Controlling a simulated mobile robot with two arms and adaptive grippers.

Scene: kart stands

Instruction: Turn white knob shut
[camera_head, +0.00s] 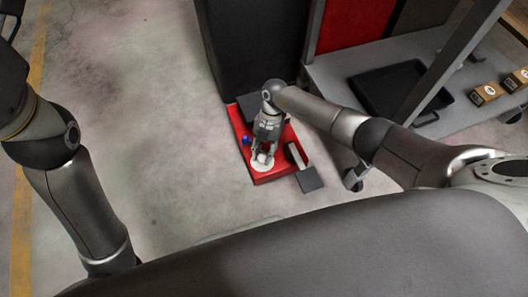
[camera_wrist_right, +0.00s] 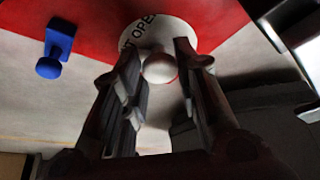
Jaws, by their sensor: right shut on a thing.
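The white knob (camera_wrist_right: 160,68) is a round ball on a white disc (camera_wrist_right: 148,32) with partly hidden lettering that reads "OPEN". In the head view the white disc (camera_head: 263,166) sits near the front end of a red panel (camera_head: 285,172). My right gripper (camera_head: 263,157) reaches down over the disc. In the right wrist view its two fingers (camera_wrist_right: 158,75) stand on either side of the knob and are shut on it. My left arm shows at the left of the head view, but its gripper is out of the frame.
A blue handle (camera_wrist_right: 57,45) is beside the disc on the red panel. A dark grey flap (camera_head: 310,179) is at the panel's front right corner. A grey bench (camera_head: 330,78) with a black tray (camera_head: 385,88) and small boxes (camera_head: 484,94) stands at right. Floor at left is clear.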

